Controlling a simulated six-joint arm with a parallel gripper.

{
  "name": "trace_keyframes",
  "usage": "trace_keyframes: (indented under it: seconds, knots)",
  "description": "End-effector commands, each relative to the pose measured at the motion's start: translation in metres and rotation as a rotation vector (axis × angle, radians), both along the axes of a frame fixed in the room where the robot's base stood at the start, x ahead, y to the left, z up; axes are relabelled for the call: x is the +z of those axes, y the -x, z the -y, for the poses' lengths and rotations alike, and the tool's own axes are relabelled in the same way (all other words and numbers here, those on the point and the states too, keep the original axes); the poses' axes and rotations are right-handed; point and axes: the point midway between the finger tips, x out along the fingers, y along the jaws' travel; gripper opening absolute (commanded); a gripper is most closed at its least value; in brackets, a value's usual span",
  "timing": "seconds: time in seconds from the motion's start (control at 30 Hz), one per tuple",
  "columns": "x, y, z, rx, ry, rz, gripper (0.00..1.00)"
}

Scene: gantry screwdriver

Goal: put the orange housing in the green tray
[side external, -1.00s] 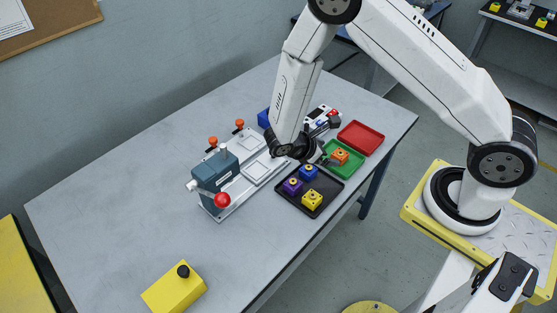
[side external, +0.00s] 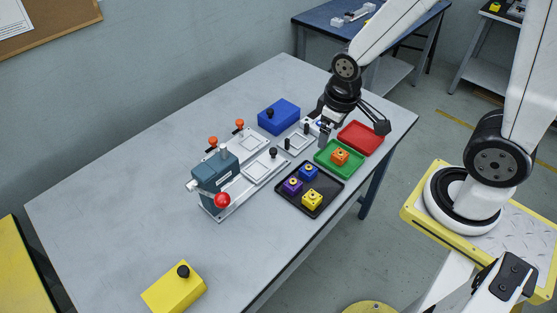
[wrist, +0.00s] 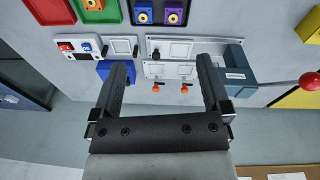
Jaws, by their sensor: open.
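The orange housing (side external: 340,156) is a small block with a round top feature. It sits inside the green tray (side external: 323,161), and both also show at the top of the wrist view, the housing (wrist: 96,4) cut by the frame edge and the tray (wrist: 100,18) around it. My gripper (wrist: 164,66) is open, with nothing between its fingers. In the side view it hangs above the table's far part, behind the green tray and near the red tray, apart from the housing.
The black tray (side external: 321,207) holds blue (side external: 308,171), purple (side external: 292,186) and yellow (side external: 312,200) housings. The red tray (side external: 362,137) is empty. A fixture with a red-knobbed press (side external: 215,172) stands left of the trays, near a blue box (side external: 279,116). The front table is mostly clear.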

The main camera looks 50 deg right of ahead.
Motion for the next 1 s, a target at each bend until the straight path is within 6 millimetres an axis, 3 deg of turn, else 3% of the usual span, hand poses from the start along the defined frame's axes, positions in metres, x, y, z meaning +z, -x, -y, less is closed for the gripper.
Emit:
trace_keyframes:
  seconds: [0.23, 1.0]
  knots:
    - [0.017, 0.002, -0.001, -0.117, -0.060, 0.114, 0.97]
    - [0.018, 0.002, -0.001, -0.128, -0.065, 0.123, 0.97]
